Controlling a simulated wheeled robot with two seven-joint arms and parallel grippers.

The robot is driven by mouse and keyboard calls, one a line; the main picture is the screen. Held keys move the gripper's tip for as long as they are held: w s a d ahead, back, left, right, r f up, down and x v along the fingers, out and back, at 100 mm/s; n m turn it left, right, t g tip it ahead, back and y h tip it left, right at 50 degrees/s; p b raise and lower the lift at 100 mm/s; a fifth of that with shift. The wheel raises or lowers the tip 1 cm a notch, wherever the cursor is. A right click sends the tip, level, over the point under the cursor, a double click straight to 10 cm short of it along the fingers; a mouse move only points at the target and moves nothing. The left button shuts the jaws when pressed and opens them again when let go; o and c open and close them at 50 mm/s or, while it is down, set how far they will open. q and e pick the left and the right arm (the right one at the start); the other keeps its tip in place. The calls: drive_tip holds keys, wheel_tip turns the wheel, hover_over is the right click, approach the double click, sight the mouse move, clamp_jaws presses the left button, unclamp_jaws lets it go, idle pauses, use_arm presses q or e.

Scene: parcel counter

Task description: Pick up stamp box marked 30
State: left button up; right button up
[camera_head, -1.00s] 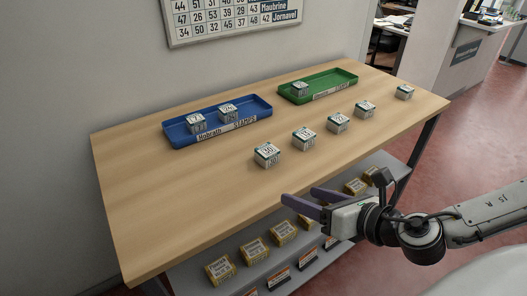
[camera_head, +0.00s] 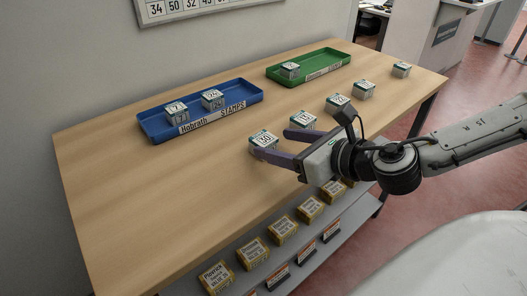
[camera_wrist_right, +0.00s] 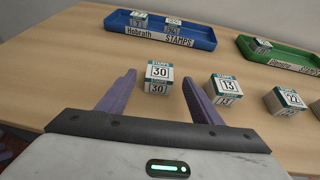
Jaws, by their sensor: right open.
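The stamp box marked 30 (camera_head: 264,139) stands on the wooden table near its front edge, leftmost in a row of similar boxes. In the right wrist view the box marked 30 (camera_wrist_right: 158,77) shows just beyond and between the fingertips. My right gripper (camera_head: 268,142) is open, with its two purple fingers pointing at that box. In the wrist view the gripper (camera_wrist_right: 158,82) holds nothing. One finger hides the box's lower front in the head view. My left gripper is not in view.
Box 13 (camera_wrist_right: 224,88) stands close right of the right finger, with box 22 (camera_wrist_right: 284,102) farther right. Yellow boxes (camera_head: 282,229) sit on a lower shelf. The table's left part is clear.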

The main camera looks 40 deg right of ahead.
sight(272, 142)
drive_tip(key=shift+f+b+x, duration=0.15)
drive_tip(key=shift+b+x, duration=0.5)
drive_tip(key=shift+x, duration=0.2)
drive_tip(key=shift+f+b+x, duration=0.2)
drive_tip(key=shift+b+x, duration=0.4)
drive_tip(key=shift+x, duration=0.3)
drive_tip(key=shift+w+d+r, duration=0.1)
drive_tip(key=shift+w+r, duration=0.05)
drive_tip(key=shift+w, duration=0.45)
drive_tip(key=shift+w+a+f, duration=0.15)
drive_tip(key=shift+a+f, duration=0.15)
drive_tip(key=shift+c, duration=0.8)
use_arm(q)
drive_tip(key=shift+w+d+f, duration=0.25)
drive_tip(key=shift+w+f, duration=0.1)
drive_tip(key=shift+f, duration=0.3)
use_arm(e)
drive_tip(key=c, duration=1)
